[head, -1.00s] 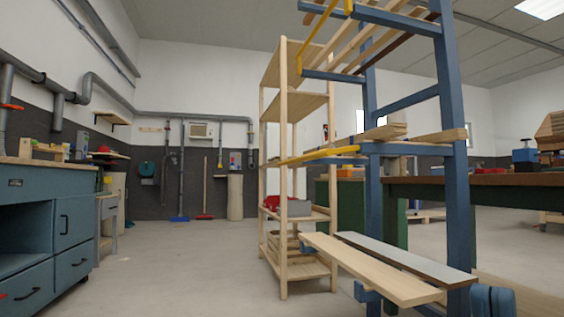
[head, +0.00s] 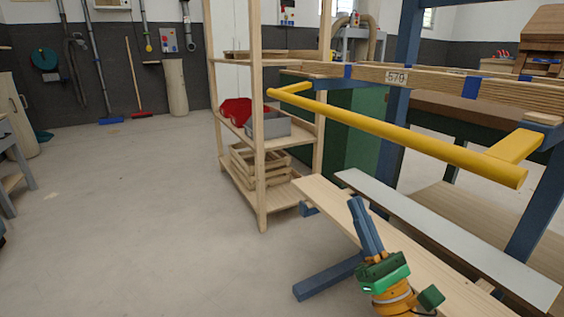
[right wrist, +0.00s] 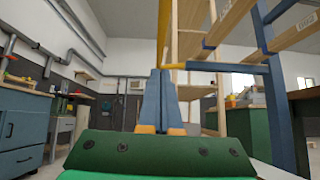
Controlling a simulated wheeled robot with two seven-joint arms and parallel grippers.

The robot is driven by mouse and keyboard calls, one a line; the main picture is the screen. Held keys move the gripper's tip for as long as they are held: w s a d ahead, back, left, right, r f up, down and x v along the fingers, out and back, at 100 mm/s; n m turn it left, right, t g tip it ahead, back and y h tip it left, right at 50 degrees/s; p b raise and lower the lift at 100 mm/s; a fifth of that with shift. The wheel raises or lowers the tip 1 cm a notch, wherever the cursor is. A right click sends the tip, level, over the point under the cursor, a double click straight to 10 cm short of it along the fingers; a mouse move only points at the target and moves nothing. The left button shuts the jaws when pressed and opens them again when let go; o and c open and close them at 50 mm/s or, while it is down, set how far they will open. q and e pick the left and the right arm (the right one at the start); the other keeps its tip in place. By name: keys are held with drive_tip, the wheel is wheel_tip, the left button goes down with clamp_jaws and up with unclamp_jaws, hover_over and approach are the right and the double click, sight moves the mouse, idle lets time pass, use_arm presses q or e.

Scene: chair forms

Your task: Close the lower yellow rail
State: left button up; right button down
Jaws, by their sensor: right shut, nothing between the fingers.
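The lower yellow rail (head: 400,131) runs along the front of the blue rack. It stands out from the wood-faced beam on short yellow arms, one at each end. My right gripper (head: 356,204) has blue fingers pointing up, closed together and empty. In the head view it appears below the rail, in front of the pale plank, apart from the rail. In the right wrist view the closed fingers (right wrist: 158,76) point ahead, and a yellow bar (right wrist: 163,30) shows above their tips. My left gripper is not in view.
A pale plank (head: 400,250) and a grey-white board (head: 450,235) lie low on the rack. A blue foot (head: 328,277) juts out at floor level. A wooden shelf unit (head: 257,150) stands beyond the rail's far end.

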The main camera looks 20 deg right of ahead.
use_arm(q)
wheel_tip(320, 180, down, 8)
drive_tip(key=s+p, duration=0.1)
drive_tip(key=p, duration=0.2)
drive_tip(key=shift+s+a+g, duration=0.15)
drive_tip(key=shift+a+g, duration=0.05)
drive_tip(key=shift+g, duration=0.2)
use_arm(e)
drive_tip(key=s+r+x, duration=0.2)
drive_tip(key=x, duration=1.1)
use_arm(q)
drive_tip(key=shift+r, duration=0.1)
use_arm(e)
drive_tip(key=shift+s+d, duration=0.1)
drive_tip(key=shift+d, duration=0.1)
